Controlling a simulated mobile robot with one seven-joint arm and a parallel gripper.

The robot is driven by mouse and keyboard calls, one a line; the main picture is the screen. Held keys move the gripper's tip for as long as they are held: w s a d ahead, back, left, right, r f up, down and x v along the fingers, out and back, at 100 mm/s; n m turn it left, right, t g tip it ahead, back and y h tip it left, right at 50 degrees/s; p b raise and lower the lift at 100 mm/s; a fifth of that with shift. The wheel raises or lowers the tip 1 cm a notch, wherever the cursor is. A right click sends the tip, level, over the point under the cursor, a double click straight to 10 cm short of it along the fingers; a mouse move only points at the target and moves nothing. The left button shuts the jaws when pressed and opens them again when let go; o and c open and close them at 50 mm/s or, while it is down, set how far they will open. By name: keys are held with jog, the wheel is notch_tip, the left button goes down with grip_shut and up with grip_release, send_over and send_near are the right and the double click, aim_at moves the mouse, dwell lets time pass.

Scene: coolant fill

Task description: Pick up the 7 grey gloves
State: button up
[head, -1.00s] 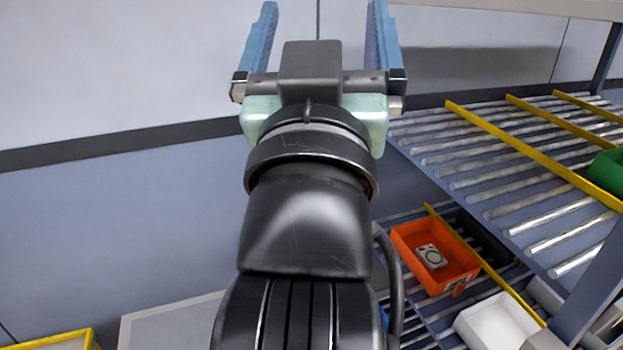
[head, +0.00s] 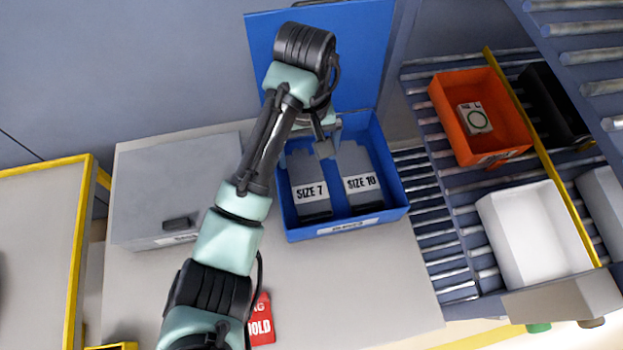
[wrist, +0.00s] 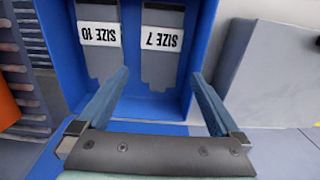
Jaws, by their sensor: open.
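The grey gloves labelled SIZE 7 (head: 310,190) lie flat in the left compartment of an open blue bin (head: 345,228). Grey gloves labelled SIZE 10 (head: 362,184) lie in the right compartment, past a blue divider. My gripper (head: 324,140) is over the back part of the bin, partly hidden by my arm. In the wrist view my gripper (wrist: 160,76) is open and empty. There the SIZE 7 gloves (wrist: 160,68) show upside down beyond and between the fingers, and the SIZE 10 gloves (wrist: 100,55) lie to the left. The height gap cannot be judged exactly.
A grey lidded box (head: 170,190) stands left of the bin on a pale table (head: 360,290). A red tag (head: 262,322) lies in front. On the right, a roller rack holds an orange bin (head: 505,135) and a white bin (head: 530,235). The bin's blue lid (head: 365,60) stands raised behind.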

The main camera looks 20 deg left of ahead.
aim_at(307, 180)
notch_tip(307, 180, down, 10)
jog(key=shift+a+r+p, duration=0.1)
jog(key=shift+r+p, duration=0.1)
jog(key=shift+p, duration=0.4)
jog(key=shift+c, duration=0.2)
jog(key=c, duration=1)
jog(key=shift+r, duration=0.1)
